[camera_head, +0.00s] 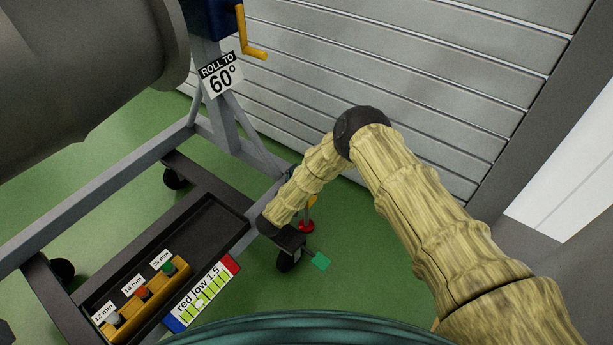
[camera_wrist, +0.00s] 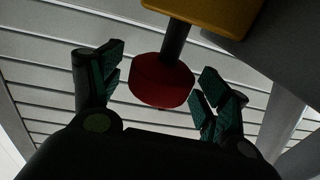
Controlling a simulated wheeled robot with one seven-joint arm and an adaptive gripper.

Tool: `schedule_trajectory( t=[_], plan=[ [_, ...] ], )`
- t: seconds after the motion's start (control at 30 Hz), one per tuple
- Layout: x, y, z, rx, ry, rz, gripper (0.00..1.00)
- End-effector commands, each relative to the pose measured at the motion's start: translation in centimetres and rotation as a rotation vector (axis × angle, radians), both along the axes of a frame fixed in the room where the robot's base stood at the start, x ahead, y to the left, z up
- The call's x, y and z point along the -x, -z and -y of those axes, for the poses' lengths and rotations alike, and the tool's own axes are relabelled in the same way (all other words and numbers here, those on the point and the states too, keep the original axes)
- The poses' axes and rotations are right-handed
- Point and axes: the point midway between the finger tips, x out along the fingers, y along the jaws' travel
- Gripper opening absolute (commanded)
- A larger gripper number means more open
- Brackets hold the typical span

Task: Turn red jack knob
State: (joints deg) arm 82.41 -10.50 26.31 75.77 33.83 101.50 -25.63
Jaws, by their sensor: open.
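The red jack knob (camera_wrist: 162,82) hangs on a dark shaft below a yellow block (camera_wrist: 210,12) in the wrist view. My gripper (camera_wrist: 156,92) is open, with one green-padded finger on each side of the knob. Gaps show between the pads and the knob, and I cannot tell whether anything touches. In the head view the red knob (camera_head: 306,226) is low beside the stand's right leg, partly hidden by my arm. My gripper (camera_head: 308,256) is just in front of it there, with one green pad showing.
A grey stand (camera_head: 85,195) on casters carries a large grey cylinder (camera_head: 85,70). A dark tray (camera_head: 205,238) holds a yellow rack (camera_head: 150,297) with labelled sockets. A "red low 1.5" gauge label (camera_head: 203,295) is on its edge. A yellow crank (camera_head: 245,40) is above. A slatted wall (camera_head: 440,60) stands behind.

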Motion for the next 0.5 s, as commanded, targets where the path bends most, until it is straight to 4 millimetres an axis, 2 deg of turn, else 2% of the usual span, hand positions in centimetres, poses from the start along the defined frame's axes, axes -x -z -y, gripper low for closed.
schedule_trajectory(
  t=[0.5],
  plan=[
    [7.4, 0.0, -4.5, 0.0, -0.003, -0.002, 0.76]
  ],
)
